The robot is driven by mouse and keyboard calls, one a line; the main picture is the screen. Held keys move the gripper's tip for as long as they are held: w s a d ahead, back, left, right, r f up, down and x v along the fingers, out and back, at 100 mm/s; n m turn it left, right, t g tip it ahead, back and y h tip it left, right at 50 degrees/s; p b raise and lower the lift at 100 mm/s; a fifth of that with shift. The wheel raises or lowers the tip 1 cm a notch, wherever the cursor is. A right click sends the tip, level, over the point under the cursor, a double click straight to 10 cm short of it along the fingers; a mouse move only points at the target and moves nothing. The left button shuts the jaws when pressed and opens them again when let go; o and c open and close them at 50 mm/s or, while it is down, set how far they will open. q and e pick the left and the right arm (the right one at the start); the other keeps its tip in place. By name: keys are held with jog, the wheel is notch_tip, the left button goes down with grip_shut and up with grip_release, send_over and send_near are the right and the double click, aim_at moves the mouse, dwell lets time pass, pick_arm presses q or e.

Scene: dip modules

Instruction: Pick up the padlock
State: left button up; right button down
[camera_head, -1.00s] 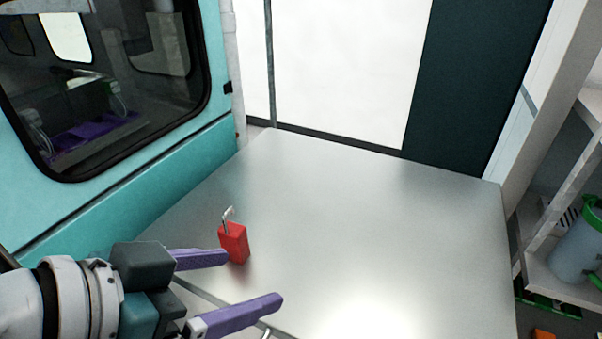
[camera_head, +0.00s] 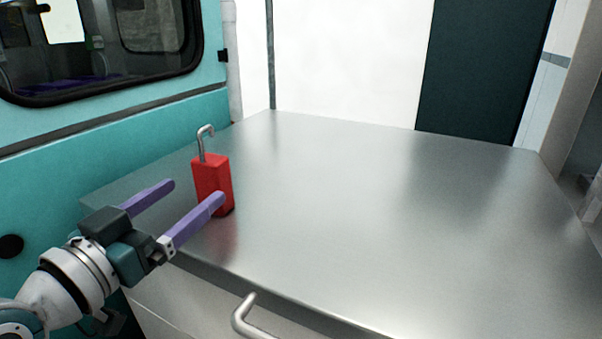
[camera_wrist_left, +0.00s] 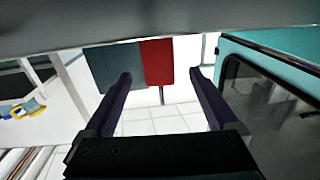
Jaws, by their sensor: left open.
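The red padlock (camera_head: 211,176) stands upright on the metal table near its left edge, its silver shackle pointing up. My left gripper (camera_head: 195,192) is open at the padlock. In the head view, one finger is left of the padlock and the other crosses in front of its lower right part. In the left wrist view, which looks upside down, the padlock (camera_wrist_left: 158,62) appears between the fingertips of my left gripper (camera_wrist_left: 160,76), with a gap on each side. I cannot tell how far it reaches between the fingers. My right gripper is not in view.
The metal table (camera_head: 370,220) is bare to the right of the padlock. A teal wall with a window (camera_head: 100,50) rises close on the left. A silver handle (camera_head: 243,315) sticks out below the table's front edge.

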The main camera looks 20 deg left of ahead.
aim_at(204, 179)
pick_arm(q)
jog(key=shift+w+d+r, duration=0.1)
jog(key=shift+w+r, duration=0.05)
jog(key=shift+w, duration=1.45)
jog(key=shift+w+r, duration=0.1)
jog(key=shift+w, duration=1.45)
jog(key=shift+c, duration=0.2)
grip_shut()
